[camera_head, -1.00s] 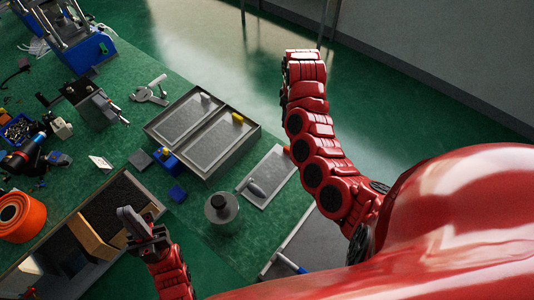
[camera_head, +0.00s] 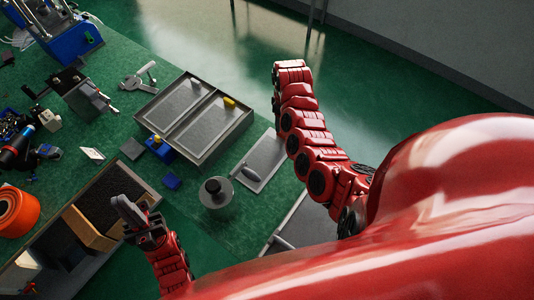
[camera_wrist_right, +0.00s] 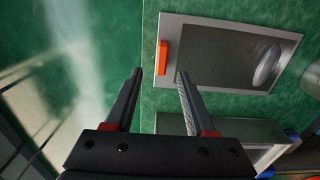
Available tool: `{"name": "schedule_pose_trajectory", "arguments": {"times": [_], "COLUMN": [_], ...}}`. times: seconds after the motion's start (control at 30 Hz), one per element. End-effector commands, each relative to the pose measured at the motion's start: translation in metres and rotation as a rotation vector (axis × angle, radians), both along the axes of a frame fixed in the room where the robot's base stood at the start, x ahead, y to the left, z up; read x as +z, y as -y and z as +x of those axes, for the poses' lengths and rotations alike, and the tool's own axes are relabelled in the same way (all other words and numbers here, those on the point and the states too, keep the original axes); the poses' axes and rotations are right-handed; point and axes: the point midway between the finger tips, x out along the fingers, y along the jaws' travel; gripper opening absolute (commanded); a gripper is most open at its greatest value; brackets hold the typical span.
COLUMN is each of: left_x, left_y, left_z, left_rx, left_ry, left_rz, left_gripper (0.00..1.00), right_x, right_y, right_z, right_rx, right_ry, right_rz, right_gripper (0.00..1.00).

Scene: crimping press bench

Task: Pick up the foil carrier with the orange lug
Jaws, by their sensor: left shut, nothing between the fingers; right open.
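The foil carrier with the orange lug (camera_wrist_right: 162,57) is a flat dark plate with a pale rim (camera_wrist_right: 215,87) in the right wrist view. It lies on the green bench, the lug at its left end. In the head view the carrier (camera_head: 263,160) lies right of the two-bay tray, its lug hidden by my right arm. My right gripper (camera_wrist_right: 158,76) is open and empty, its fingertips just below the lug in the wrist picture; height above it is unclear. My left gripper (camera_head: 124,207) is shut and empty over the foam-lined case.
A shiny oval object (camera_wrist_right: 266,65) lies at the carrier's other end. The tray (camera_head: 205,161) holds carriers with a pale lug (camera_head: 195,84) and a yellow lug (camera_head: 229,102). A grey cylinder (camera_head: 216,193) stands near the carrier. An open case (camera_head: 92,267) is front left.

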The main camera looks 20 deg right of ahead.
Motion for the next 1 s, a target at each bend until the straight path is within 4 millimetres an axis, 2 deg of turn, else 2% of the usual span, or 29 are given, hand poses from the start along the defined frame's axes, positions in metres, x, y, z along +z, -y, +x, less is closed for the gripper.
{"name": "schedule_pose_trajectory", "arguments": {"times": [0.17,0.4,0.6,0.97,1.0], "left_x": [0.007,0.022,0.02,0.02,0.02], "left_y": [0.0,0.0,0.0,0.0,0.0], "left_z": [0.0,0.0,0.0,0.0,0.0], "left_rx": [0.0,0.0,0.0,0.0,0.0], "left_ry": [0.0,0.0,0.0,0.0,0.0], "left_rz": [0.0,0.0,0.0,0.0,0.0], "left_gripper": [0.0,0.0,0.0,0.0,0.0], "right_x": [-0.005,-0.029,-0.048,-0.053,-0.053], "right_y": [0.0,-0.002,-0.001,-0.002,-0.002], "right_z": [0.0,-0.004,-0.003,-0.003,-0.003], "right_rx": [0.0,0.001,0.002,-0.001,-0.001], "right_ry": [0.002,0.0,0.0,0.003,0.003], "right_rz": [-0.001,-0.001,-0.002,-0.002,-0.001], "right_gripper": [0.55,0.55,0.55,0.55,0.51]}}
